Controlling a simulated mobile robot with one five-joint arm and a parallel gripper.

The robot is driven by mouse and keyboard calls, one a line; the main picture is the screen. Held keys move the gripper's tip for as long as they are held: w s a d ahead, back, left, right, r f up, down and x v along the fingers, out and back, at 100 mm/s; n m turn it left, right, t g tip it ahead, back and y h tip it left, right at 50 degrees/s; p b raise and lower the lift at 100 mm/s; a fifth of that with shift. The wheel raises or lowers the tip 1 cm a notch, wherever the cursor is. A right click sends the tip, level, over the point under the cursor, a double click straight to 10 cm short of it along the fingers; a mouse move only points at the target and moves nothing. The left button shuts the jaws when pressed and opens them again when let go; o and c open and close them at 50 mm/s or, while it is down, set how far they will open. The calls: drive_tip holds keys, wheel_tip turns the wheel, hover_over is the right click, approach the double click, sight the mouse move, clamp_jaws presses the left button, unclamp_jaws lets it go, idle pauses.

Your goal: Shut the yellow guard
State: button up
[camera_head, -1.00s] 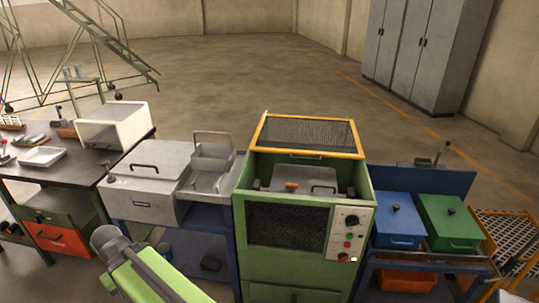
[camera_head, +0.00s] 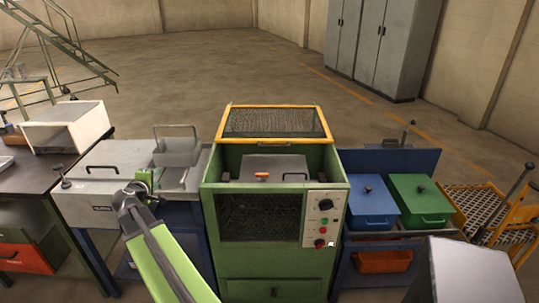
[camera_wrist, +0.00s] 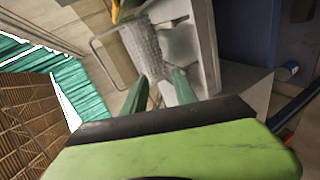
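The yellow guard (camera_head: 318,122) is a yellow-framed mesh panel on the green machine (camera_head: 278,262). It stands raised and tilted back at the rear of the machine's open top. Inside the opening lies a grey lid with an orange knob (camera_head: 262,175) and a dark handle. My gripper (camera_head: 146,183) is left of the green machine, above the grey chest, apart from the guard. In the wrist view my gripper (camera_wrist: 160,82) has its two green fingers spread with nothing between them. The guard cannot be made out for certain in the wrist view.
A grey chest (camera_head: 95,205) and a wire-handled tray (camera_head: 177,150) stand left of the machine. A control panel (camera_head: 323,218) is on its front right. Blue (camera_head: 368,203) and green (camera_head: 420,203) lidded bins stand to the right.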

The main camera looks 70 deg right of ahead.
drive_tip(key=s+d+g+h+b, duration=0.3)
drive_tip(key=s+d, duration=1.2)
drive_tip(key=d, duration=0.4)
drive_tip(key=m+g+b, duration=0.1)
drive_tip(key=m+g, duration=0.2)
approach(274, 146)
drive_tip(key=shift+h, duration=0.3)
drive_tip(key=d+f+b, duration=0.1)
drive_tip(key=d, duration=0.2)
drive_tip(key=d+b, duration=0.1)
drive_tip(key=d, duration=0.3)
drive_tip(key=d+f+b, duration=0.1)
drive_tip(key=d, duration=0.2)
drive_tip(key=shift+d+f, duration=0.2)
drive_tip(key=shift+f, duration=0.15)
clamp_jaws()
